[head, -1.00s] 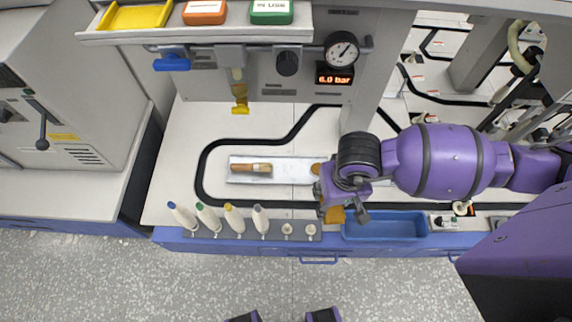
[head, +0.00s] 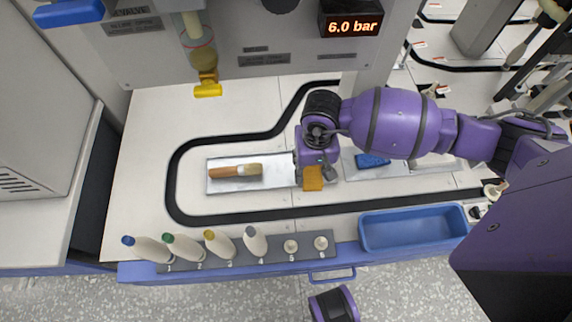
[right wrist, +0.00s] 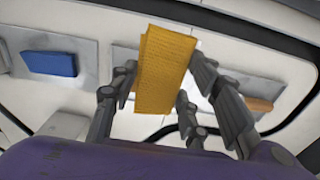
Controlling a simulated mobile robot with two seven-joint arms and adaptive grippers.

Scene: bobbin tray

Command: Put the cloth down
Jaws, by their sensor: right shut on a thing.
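The cloth (head: 313,178) is a folded yellow-orange piece. My right gripper (head: 313,166) is shut on it at the right end of a metal plate (head: 284,172). In the right wrist view the cloth (right wrist: 162,70) hangs between the gripper's dark fingers (right wrist: 165,90), over or near the plates; its gap from the surface cannot be told.
A wooden-handled brush (head: 236,171) lies on the same plate. A blue block (head: 373,161) lies on another plate to the right. Several bobbins (head: 207,249) stand along the front rail beside a blue tray (head: 413,212). White worktop (head: 150,130) is clear at the left.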

